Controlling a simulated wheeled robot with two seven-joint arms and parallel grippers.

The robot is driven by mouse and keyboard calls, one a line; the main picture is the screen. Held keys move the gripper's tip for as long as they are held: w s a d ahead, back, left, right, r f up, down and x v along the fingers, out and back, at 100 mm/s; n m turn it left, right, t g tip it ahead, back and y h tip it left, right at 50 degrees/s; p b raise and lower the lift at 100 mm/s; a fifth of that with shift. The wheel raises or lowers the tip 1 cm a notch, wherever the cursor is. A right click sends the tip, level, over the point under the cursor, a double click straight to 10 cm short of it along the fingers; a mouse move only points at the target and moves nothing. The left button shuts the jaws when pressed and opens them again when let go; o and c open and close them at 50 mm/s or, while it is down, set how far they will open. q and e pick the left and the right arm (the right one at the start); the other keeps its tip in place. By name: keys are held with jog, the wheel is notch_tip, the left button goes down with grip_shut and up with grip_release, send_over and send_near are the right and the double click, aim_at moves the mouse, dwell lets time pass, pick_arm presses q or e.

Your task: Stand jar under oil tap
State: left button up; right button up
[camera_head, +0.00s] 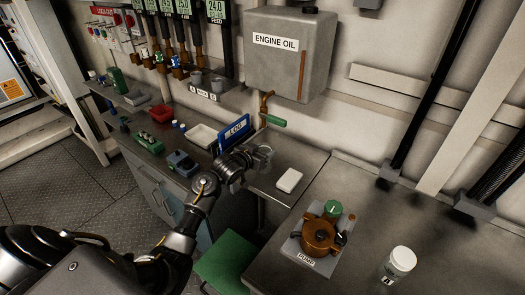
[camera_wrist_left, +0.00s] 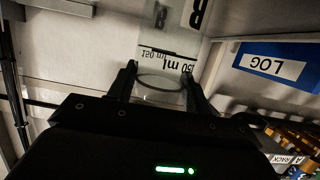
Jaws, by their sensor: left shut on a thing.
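The oil tap (camera_head: 266,106) is a copper-coloured spout with a green lever, under the grey tank marked ENGINE OIL (camera_head: 297,55). My left gripper (camera_head: 254,160) is shut on a clear glass jar (camera_head: 264,158), which shows in the head view below the tap. In the left wrist view the jar (camera_wrist_left: 163,84) is between the two fingers (camera_wrist_left: 163,86), with upside-down 150 ml marks. I cannot tell whether its base touches the bench. My right gripper is not in view.
A blue LOG binder (camera_head: 233,132) stands just left of the gripper, with a white tray (camera_head: 202,137) beyond. A white block (camera_head: 289,180) lies right of the jar. A brown pump (camera_head: 319,235) and white bottle (camera_head: 399,262) stand on the right bench, with clear surface around them.

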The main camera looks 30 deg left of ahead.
pick_arm(q)
jog(key=o, duration=1.1)
jog(key=shift+o, duration=0.2)
jog(key=shift+r, duration=0.1)
jog(key=v, duration=1.2)
